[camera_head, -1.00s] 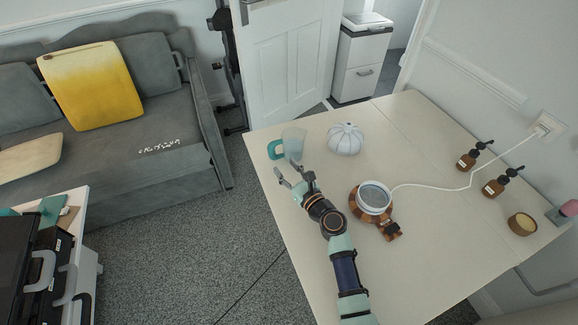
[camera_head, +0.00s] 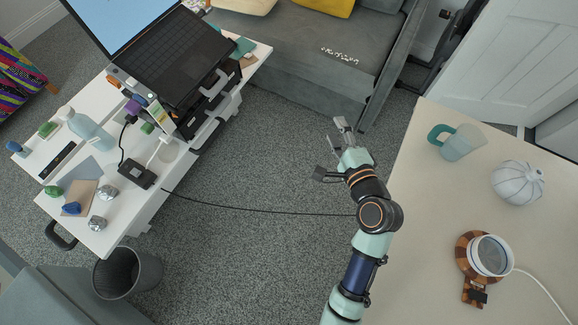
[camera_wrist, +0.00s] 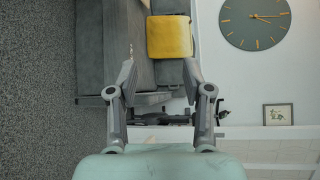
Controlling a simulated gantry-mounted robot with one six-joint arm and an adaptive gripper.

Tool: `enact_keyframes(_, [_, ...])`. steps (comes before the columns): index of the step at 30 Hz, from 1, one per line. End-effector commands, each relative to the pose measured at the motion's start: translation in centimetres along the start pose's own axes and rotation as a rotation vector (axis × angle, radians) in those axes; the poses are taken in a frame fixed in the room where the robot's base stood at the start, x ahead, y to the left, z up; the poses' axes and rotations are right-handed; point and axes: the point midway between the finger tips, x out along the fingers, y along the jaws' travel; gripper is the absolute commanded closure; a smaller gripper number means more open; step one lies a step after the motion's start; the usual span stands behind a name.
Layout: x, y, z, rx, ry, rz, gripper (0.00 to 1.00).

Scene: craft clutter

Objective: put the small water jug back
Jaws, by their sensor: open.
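The small water jug (camera_head: 462,144) is a clear, bluish vessel with a teal handle. It stands near the left edge of the cream table at the right of the head view. My gripper (camera_head: 330,150) is to the left of the jug, past the table's edge and over the grey carpet. Its fingers are spread, with nothing between them. In the wrist view my gripper (camera_wrist: 158,78) is open too, and the jug is not in sight there.
The cream table (camera_head: 420,240) also holds a white ribbed, pumpkin-like object (camera_head: 518,184) and a cup-like device on a wooden base (camera_head: 465,262). A cluttered white desk (camera_head: 125,225) with a laptop (camera_head: 165,60) stands left, near a bin (camera_head: 125,272). Open carpet lies between.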

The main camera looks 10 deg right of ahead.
Motion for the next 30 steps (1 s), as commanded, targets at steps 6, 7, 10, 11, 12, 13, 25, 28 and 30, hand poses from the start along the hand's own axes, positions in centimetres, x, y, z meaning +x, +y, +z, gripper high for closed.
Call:
enact_keyframes(6, [-5.5, -0.6, 19.0, -1.346, -0.186, 0.213, 0.5])
enact_keyframes(7, [-6.6, -0.8, 19.9, -1.455, -0.188, 0.228, 0.5])
enact_keyframes(10, [-9.2, -1.3, 21.2, -1.676, -0.187, 0.265, 0.5])
enact_keyframes(11, [-9.6, -1.4, 21.3, -1.709, -0.186, 0.272, 0.5])
enact_keyframes(12, [-9.9, -1.4, 21.4, -1.735, -0.185, 0.279, 0.5])
enact_keyframes(13, [-10.0, -1.5, 21.4, -1.745, -0.184, 0.282, 0.5])
enact_keyframes(25, [-9.9, -1.5, 21.3, -1.743, -0.183, 0.283, 0.5])
enact_keyframes(28, [-9.9, -1.5, 21.3, -1.743, -0.182, 0.282, 0.5])
enact_keyframes(30, [-9.9, -1.5, 21.3, -1.742, -0.182, 0.282, 0.5])
